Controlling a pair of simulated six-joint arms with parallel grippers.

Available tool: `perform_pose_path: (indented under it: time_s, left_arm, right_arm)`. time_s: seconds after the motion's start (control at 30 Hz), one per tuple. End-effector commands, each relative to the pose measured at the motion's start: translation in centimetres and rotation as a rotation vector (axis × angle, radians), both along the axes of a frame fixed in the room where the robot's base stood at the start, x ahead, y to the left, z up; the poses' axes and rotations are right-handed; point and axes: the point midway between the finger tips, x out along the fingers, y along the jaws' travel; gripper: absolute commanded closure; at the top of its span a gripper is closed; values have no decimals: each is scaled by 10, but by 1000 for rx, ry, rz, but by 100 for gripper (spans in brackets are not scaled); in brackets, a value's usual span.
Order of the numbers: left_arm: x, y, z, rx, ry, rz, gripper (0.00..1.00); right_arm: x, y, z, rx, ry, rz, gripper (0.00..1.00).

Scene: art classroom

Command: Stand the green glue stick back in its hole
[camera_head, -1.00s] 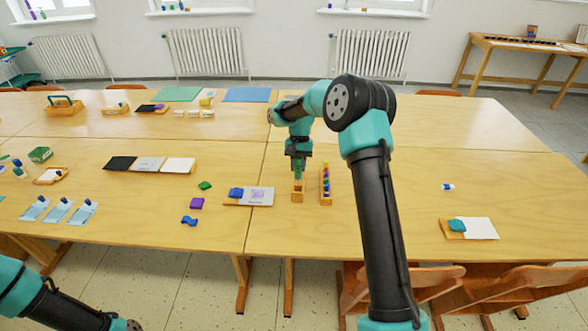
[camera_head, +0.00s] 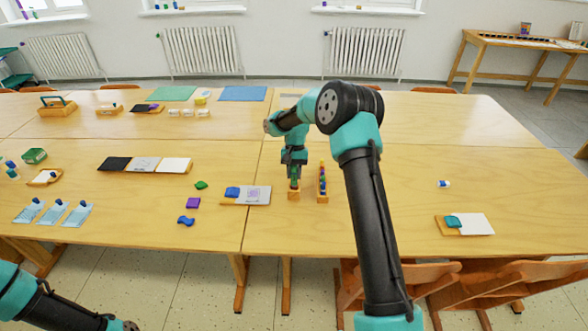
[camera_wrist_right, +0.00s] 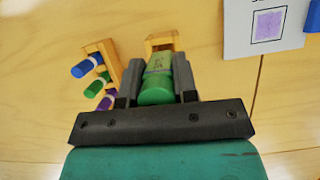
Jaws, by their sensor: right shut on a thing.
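My right gripper (camera_head: 294,181) is shut on the green glue stick (camera_wrist_right: 158,82), which fills the space between its fingers in the right wrist view. The gripper points down over a small wooden holder (camera_head: 293,195) on the table. In the wrist view the holder's wood (camera_wrist_right: 160,42) shows just beyond the stick's far end. The stick looks roughly upright and lined up with the holder. The hole is hidden, so I cannot tell whether the stick's lower end is in it. My left gripper is out of view; only part of that arm shows at lower left.
Close to the right stands a wooden rack (camera_head: 323,190) with several coloured sticks; blue, green and purple ones show in the wrist view (camera_wrist_right: 98,48). To the left lies a card (camera_head: 258,195) on a tray with a blue item.

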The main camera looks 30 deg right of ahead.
Motion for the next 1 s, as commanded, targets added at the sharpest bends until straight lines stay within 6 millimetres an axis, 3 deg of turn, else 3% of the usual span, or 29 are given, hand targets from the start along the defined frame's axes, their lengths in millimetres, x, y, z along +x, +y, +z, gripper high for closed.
perform_pose_path:
  time_s: [0.3,1.0]
  left_arm:
    - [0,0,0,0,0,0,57]
    - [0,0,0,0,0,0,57]
  right_arm:
    - [0,0,-13,0,0,0,100]
    - [0,1,-13,1,1,0,100]
